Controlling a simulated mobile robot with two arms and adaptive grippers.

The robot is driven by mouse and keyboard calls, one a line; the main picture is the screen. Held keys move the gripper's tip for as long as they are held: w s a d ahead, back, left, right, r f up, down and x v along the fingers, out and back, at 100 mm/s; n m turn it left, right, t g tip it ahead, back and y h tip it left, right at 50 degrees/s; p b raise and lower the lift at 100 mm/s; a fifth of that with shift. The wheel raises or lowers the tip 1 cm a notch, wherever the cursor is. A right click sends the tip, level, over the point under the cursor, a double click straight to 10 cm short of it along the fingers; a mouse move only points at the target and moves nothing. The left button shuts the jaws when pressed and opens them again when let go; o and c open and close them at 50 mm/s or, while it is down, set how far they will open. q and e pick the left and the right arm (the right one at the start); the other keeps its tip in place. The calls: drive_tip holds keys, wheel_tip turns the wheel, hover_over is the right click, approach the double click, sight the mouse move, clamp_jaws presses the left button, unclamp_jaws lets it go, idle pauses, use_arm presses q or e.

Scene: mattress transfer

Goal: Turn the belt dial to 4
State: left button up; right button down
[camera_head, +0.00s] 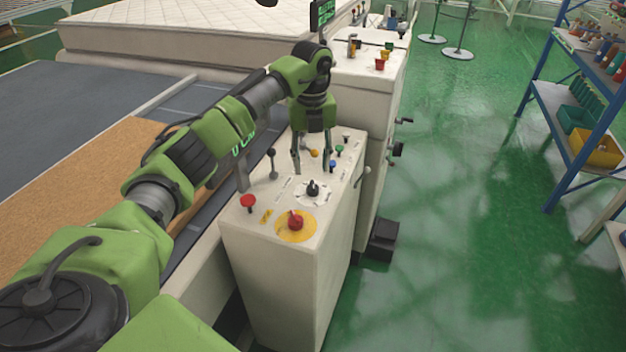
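The likely belt dial (313,188) is a small black knob on a round white scale, on the sloping top of a white control cabinet (290,285). Its numbers and pointer setting are too small to read. My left gripper (311,165) points down over the panel, just behind the dial in the picture. Its two fingers are apart with nothing between them. I cannot tell how high the fingertips are above the panel. My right gripper is not in view.
A red emergency button on a yellow disc (296,224), a red mushroom button (248,202), a black-knobbed lever (272,163) and small coloured buttons share the panel. A second cabinet (372,85) stands behind. A mattress (180,32) lies back left. Green floor at right is clear up to blue shelving (565,120).

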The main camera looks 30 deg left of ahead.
sight(313, 184)
use_arm(q)
drive_tip(key=f, duration=0.4)
drive_tip(key=shift+w+p, duration=0.3)
drive_tip(key=shift+p, duration=0.05)
wheel_tip(313, 184, down, 2)
drive_tip(key=shift+f, duration=0.15)
drive_tip(key=shift+s+f+p, duration=0.1)
drive_tip(key=shift+f+p, duration=0.25)
drive_tip(key=shift+f, duration=0.3)
drive_tip(key=c, duration=1.1)
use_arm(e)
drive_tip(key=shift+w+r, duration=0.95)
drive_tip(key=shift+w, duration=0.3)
